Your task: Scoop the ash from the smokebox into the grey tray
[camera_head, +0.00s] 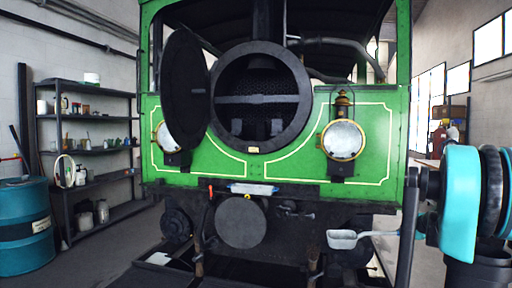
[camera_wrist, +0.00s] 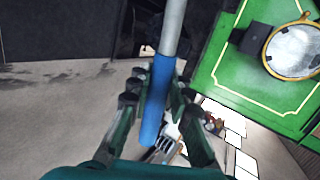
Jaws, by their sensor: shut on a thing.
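The open smokebox (camera_head: 262,85) is a dark round hole in the front of the green tram. Its round door (camera_head: 185,90) is swung open to the left. I cannot make out ash inside. A pale grey, shallow thing (camera_head: 252,188), perhaps the grey tray, lies on the beam under the smokebox. A scoop (camera_head: 343,239) with a light grey pan hangs low, right of centre, below the beam. In the wrist view my gripper (camera_wrist: 158,90) is shut on the scoop's blue handle (camera_wrist: 155,110). The grey shaft runs upward, and the pan is out of that view.
Two round lamps, left (camera_head: 172,136) and right (camera_head: 343,140), stand out from the tram's front. A shelf rack (camera_head: 92,150) and a blue drum (camera_head: 24,225) stand at the left. Couplings and hoses hang under the beam. Bare floor shows at left.

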